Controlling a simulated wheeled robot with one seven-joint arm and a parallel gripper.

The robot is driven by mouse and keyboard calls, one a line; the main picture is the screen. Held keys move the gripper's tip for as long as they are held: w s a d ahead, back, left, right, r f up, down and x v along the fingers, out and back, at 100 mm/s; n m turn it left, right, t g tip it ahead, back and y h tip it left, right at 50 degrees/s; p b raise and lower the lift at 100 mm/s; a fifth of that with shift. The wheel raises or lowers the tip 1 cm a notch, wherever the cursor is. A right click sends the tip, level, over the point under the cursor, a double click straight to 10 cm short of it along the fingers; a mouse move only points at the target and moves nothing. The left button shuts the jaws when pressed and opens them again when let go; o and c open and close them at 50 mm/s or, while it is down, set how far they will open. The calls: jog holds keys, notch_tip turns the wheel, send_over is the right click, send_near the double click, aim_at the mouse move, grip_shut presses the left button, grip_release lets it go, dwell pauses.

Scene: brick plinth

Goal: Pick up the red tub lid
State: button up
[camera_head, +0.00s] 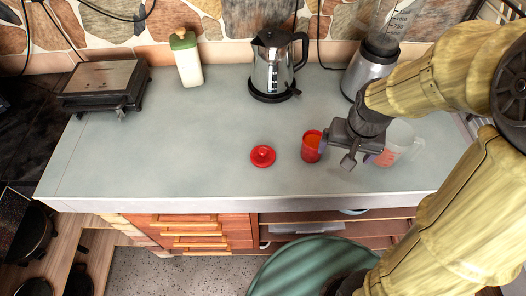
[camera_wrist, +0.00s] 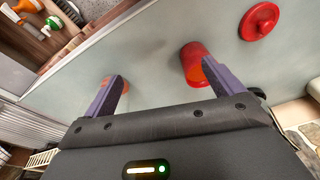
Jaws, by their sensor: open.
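The red tub lid (camera_head: 262,156) is a round red disc with a raised middle, lying flat on the grey-blue counter near its front edge. In the wrist view it shows at the upper right (camera_wrist: 259,21). A red tub (camera_head: 311,146) stands just right of the lid in the head view. My gripper (camera_head: 337,150) is open and empty, just right of the tub and above the counter. In the wrist view, the right finger of my gripper (camera_wrist: 162,86) overlaps the red tub (camera_wrist: 192,62); contact cannot be told. The lid lies beyond the tub, outside the jaws.
A clear measuring jug (camera_head: 403,142) stands behind my gripper at the right. A kettle (camera_head: 273,66), a blender (camera_head: 371,62), a green-topped bottle (camera_head: 187,60) and a grill (camera_head: 103,84) stand along the back. The counter (camera_head: 180,140) left of the lid is clear.

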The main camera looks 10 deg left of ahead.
jog(key=w+a+r+g+p, duration=0.1)
jog(key=a+r+p, duration=0.1)
jog(key=a, duration=0.9)
jog(key=w+a+r+g+p, duration=0.1)
jog(key=w+a+r+p, duration=0.1)
jog(key=a, duration=0.9)
jog(key=shift+r, duration=0.65)
jog(key=p, duration=0.2)
send_over(260, 154)
notch_tip(260, 154, down, 12)
jog(key=shift+w+a, duration=0.1)
jog(key=shift+w+f, duration=0.1)
jog(key=shift+f, duration=0.05)
jog(key=shift+m, duration=0.3)
